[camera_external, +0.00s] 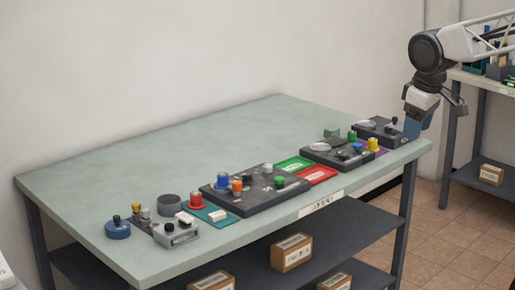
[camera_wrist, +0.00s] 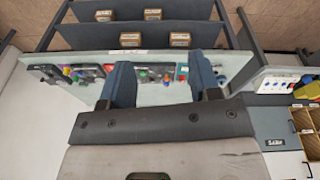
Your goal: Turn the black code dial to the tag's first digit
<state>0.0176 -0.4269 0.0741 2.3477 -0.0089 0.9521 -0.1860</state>
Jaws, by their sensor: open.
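Several dark panels with coloured knobs lie along the table's front side. Small black knobs show on the right panel (camera_external: 371,131), the middle panel (camera_external: 322,156) and the large panel (camera_external: 245,199). I cannot tell which one is the code dial. A white tag (camera_external: 321,203) is on the table's front edge; its writing is too small to read. My gripper (camera_external: 411,136) is at the table's right end, beside the right panel, fingers pointing down. In the wrist view my gripper (camera_wrist: 160,60) is open, with nothing between its blue fingers.
The grey-green table (camera_external: 200,135) is clear across its back. Low knobs, red and green plates and a blue round piece (camera_external: 118,229) crowd the front side. Labelled boxes (camera_external: 291,252) stand on the shelf below. Another shelf unit (camera_external: 482,135) stands at the right.

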